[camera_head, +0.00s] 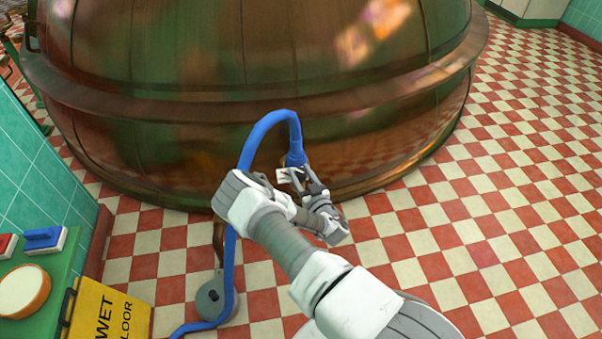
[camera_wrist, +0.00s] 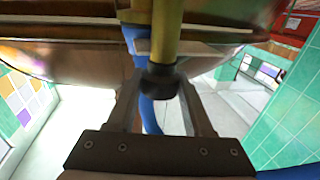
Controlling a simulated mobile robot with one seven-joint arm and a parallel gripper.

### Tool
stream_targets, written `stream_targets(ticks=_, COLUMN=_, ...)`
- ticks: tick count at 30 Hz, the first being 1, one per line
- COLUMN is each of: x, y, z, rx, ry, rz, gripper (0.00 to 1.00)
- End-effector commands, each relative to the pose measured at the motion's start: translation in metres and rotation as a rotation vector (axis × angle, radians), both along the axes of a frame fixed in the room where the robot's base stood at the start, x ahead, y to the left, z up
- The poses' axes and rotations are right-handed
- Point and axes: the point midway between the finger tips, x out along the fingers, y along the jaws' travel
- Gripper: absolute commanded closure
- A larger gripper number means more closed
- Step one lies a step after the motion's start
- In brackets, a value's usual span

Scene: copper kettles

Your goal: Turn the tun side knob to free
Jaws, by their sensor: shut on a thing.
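The large copper tun (camera_head: 230,60) fills the upper part of the head view, and its rounded underside shows in the wrist view (camera_wrist: 60,45). In the wrist view a dark knob (camera_wrist: 160,82) at the end of a yellow, brass-like stem (camera_wrist: 167,35) sits between the two fingers of my gripper (camera_wrist: 160,92). The fingers are closed around it. In the head view my gripper (camera_head: 303,177) is low in front of the tun, just under the blue hose end. The knob is hidden there, and its turned position cannot be told.
A blue hose (camera_head: 248,143) arches beside my arm and runs down to the floor past a grey round object (camera_head: 211,300). A yellow wet-floor sign (camera_head: 108,312) and a green counter (camera_head: 55,290) stand at the left. The checkered floor (camera_head: 520,180) at the right is clear.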

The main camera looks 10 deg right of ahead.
Motion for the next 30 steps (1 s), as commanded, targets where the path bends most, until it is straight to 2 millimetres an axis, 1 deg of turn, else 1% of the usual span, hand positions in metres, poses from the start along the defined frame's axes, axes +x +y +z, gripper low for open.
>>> stream_targets(ticks=4, x=0.001, y=0.000, z=0.001, rx=0.000, ry=-0.003, rz=0.001, gripper=1.00)
stream_targets(ticks=5, x=0.001, y=0.000, z=0.001, rx=0.000, ry=-0.003, rz=0.000, gripper=0.47)
stream_targets(ticks=9, x=0.001, y=0.000, z=0.001, rx=0.000, ry=-0.003, rz=0.000, gripper=0.22)
stream_targets(ticks=10, x=0.001, y=0.000, z=0.001, rx=0.000, ry=-0.003, rz=0.000, gripper=0.19)
stream_targets(ticks=18, x=0.000, y=0.000, z=0.001, rx=-0.001, ry=-0.002, rz=-0.001, gripper=0.19)
stream_targets(ticks=22, x=-0.008, y=-0.002, z=0.001, rx=0.000, ry=0.000, rz=-0.002, gripper=0.19)
stream_targets(ticks=26, x=-0.029, y=-0.007, z=0.003, rx=0.000, ry=0.001, rz=-0.004, gripper=0.19)
stream_targets(ticks=30, x=-0.062, y=-0.014, z=0.003, rx=-0.001, ry=0.003, rz=-0.005, gripper=0.19)
